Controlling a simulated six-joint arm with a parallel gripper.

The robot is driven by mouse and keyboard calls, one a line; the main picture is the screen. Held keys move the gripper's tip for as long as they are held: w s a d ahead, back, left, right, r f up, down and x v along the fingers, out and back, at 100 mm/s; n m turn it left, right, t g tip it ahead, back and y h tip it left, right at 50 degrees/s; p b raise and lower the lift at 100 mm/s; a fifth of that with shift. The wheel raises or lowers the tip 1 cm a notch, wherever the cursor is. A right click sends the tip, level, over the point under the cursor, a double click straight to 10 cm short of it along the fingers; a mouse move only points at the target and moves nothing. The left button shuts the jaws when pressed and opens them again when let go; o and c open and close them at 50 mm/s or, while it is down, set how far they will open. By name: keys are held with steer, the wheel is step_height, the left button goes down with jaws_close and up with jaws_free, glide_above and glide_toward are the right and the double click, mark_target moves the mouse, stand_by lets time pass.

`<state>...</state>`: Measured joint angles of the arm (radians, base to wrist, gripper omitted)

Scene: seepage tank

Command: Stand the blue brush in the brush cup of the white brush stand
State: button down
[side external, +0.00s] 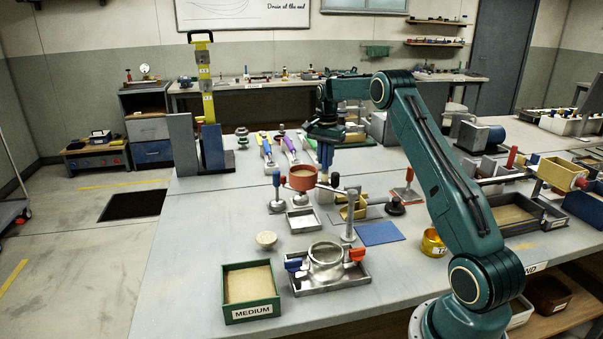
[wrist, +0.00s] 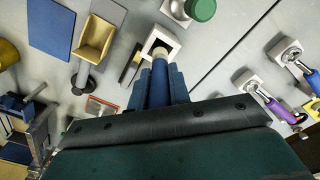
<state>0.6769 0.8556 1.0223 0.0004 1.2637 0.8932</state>
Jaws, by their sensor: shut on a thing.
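My gripper (side external: 325,150) points down over the middle of the bench and is shut on the blue brush. In the wrist view, the brush (wrist: 159,67) shows between the blue fingers of my gripper (wrist: 158,88), with its pale end outward. The white brush stand (wrist: 177,42) is a pale square block with a dark opening, just past the pale end of the brush in that view. The brush end overlaps the near side of the opening; I cannot tell whether it is inside. In the side view, the stand (side external: 324,193) is partly hidden behind the red funnel's arm.
A red-orange cup (side external: 303,177) on a metal post stands close in front. A yellow scoop (wrist: 95,38) and a blue mat (side external: 380,233) lie to one side. Colored-handled tools (wrist: 286,112) lie on the other. A green-capped item (wrist: 201,8) is beyond the stand.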

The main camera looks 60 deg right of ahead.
mark_target(325, 168)
steer(key=shift+f, duration=3.05)
stand_by(0.8)
steer(key=c, duration=1.2)
jaws_free()
steer(key=shift+c, duration=0.2)
step_height(325, 168, up, 14)
steer(key=shift+f, duration=0.2)
steer(key=shift+r, duration=0.1)
